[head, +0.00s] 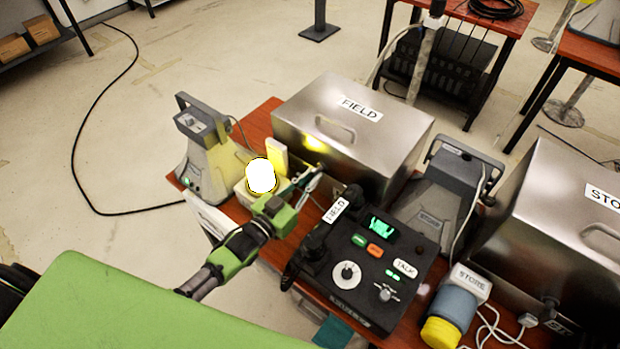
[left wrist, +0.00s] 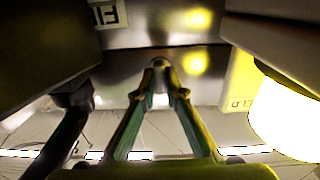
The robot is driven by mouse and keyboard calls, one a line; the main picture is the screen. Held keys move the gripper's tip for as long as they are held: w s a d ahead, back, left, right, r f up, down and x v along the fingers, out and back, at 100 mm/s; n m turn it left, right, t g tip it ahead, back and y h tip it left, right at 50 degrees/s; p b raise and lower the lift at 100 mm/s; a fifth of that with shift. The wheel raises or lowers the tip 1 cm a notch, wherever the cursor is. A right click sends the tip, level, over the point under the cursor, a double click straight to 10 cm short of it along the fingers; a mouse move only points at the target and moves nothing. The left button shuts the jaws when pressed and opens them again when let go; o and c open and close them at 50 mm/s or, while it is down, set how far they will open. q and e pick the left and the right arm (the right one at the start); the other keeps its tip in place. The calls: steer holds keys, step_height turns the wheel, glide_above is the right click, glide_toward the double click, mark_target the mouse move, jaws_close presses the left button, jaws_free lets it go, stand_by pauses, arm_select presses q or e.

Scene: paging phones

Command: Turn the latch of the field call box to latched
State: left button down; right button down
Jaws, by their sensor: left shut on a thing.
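The field call box (head: 405,135) is a metal box with a FIELD label on its lid. Its front metal face (left wrist: 120,65) fills the upper middle of the left wrist view. My left gripper (head: 314,178) reaches this front face from the near left. In the left wrist view its two fingertips (left wrist: 159,66) come together on a small latch knob (left wrist: 158,62) at the face. The fingers hide most of the latch, so I cannot tell its turn angle. My right gripper is in neither view.
A glowing lamp (head: 261,176) stands close left of my left gripper, also bright in the left wrist view (left wrist: 288,118). A FIELD phone console (head: 372,258) stands close on the right. A grey phone unit (head: 205,150) stands at the left. A STORE box (head: 555,215) stands at the right.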

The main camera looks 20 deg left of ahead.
arm_select(q)
steer(key=c, duration=2.1)
jaws_free()
steer(key=v, duration=1.2)
